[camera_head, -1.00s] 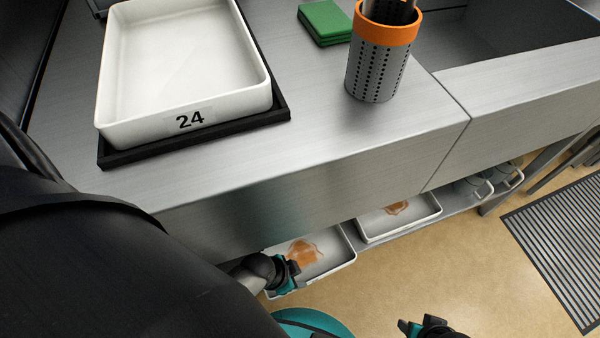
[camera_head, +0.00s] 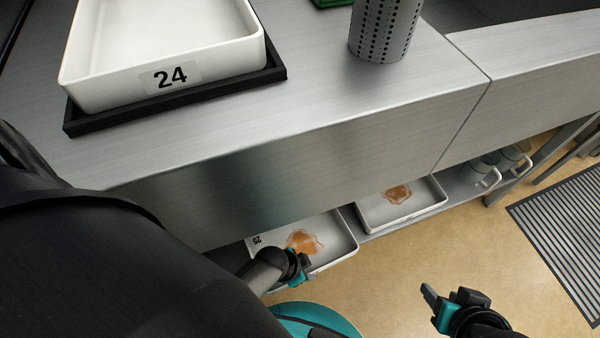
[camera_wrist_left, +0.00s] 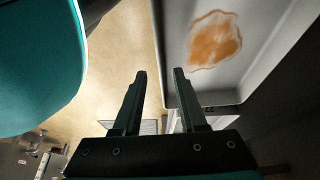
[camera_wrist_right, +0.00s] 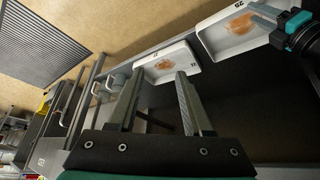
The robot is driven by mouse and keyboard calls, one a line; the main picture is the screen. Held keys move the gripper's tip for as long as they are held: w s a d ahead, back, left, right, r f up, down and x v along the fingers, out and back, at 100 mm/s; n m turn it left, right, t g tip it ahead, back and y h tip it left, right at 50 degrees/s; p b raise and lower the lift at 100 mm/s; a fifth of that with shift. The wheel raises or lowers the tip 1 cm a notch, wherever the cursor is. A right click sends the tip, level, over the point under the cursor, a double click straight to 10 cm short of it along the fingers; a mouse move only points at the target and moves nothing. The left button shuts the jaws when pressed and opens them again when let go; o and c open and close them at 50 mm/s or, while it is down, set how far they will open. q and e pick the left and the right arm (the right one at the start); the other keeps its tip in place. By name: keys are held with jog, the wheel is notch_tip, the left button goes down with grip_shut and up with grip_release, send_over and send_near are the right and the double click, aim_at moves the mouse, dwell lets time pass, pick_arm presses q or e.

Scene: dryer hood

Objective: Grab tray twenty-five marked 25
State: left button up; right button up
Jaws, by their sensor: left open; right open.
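Tray 25 (camera_head: 280,231) is a white tray with an orange-brown stain, low under the steel counter; its number 25 shows at its left end. My left gripper (camera_head: 303,272) is at its front edge, open. In the left wrist view, the rim of the tray (camera_wrist_left: 258,30) appears between the open fingertips (camera_wrist_left: 160,72); contact cannot be told. The right wrist view shows tray 25 (camera_wrist_right: 212,38) at upper right, with my left gripper over its edge. My right gripper (camera_head: 434,300) is open and empty, above the floor to the right of the trays.
Tray 24 (camera_head: 150,35) stands on a black base on the counter (camera_head: 330,110). A second stained tray (camera_head: 425,202) is to the right of tray 25 on the low shelf. A perforated metal holder (camera_head: 385,30) stands on the counter. The floor in front is clear up to a grate (camera_head: 565,240).

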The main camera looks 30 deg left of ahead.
aim_at(314, 271)
pick_arm(q)
jog(key=shift+w+d+f+b, duration=0.15)
jog(key=shift+w+f+b, duration=0.15)
jog(key=shift+f, duration=0.35)
jog(key=shift+w+d+f+b, duration=0.1)
jog(key=shift+d+f+b, duration=0.1)
jog(key=shift+f+b, duration=0.3)
jog(key=shift+w+d+f+b, duration=0.1)
jog(key=shift+w+f+b, duration=0.05)
jog(key=shift+f+b, duration=0.25)
jog(key=shift+w+d+f+b, duration=0.2)
jog(key=shift+f+b, duration=0.15)
jog(key=shift+b, duration=0.15)
jog(key=shift+w+d+f+b, duration=0.1)
jog(key=shift+w+f+b, duration=0.1)
jog(key=shift+f+b, duration=0.4)
jog(key=shift+w+d+f+b, duration=0.15)
jog(key=shift+f+b, duration=0.25)
jog(key=shift+f, duration=0.05)
pick_arm(e)
jog(key=w+a+r+t+y, duration=0.3)
jog(key=w+a+t+y, duration=0.1)
jog(key=a+t, duration=0.5)
jog(key=shift+a+t+y, duration=0.25)
jog(key=shift+t+y, duration=0.05)
jog(key=shift+y, duration=0.1)
pick_arm(q)
grip_shut()
